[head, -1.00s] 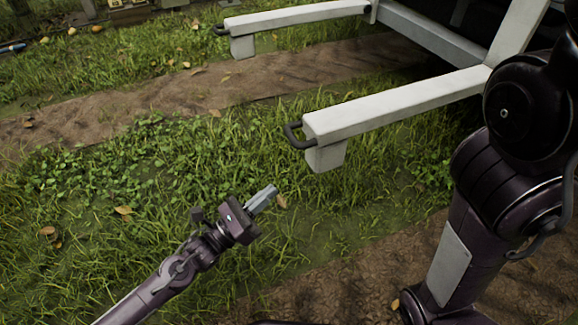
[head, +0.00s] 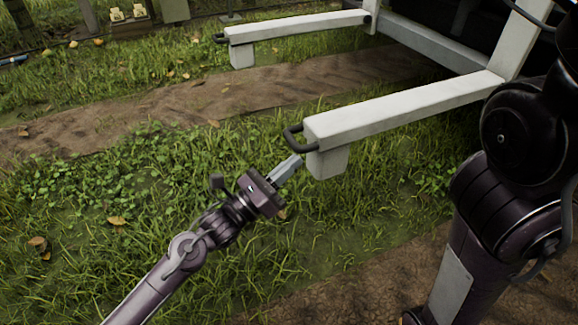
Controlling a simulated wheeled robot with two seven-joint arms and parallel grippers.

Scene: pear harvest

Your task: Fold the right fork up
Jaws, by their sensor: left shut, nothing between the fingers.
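Two pale grey forks reach out leftward from a frame at the upper right, both lying about level above the grass. The nearer fork (head: 400,111) has a dark loop handle (head: 291,137) at its free end and a short block foot under it. The farther fork (head: 296,26) also has a dark end handle (head: 220,38). My left gripper (head: 292,163) is shut and empty, its fingertips just below the nearer fork's handle and beside its foot; I cannot tell whether they touch. My right gripper is out of the picture; only part of that arm shows.
The pale frame (head: 437,44) carrying the forks stands at the upper right. A bare dirt track (head: 170,108) runs between grassy strips under the forks. The grass left of my left arm is free, with only scattered leaves.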

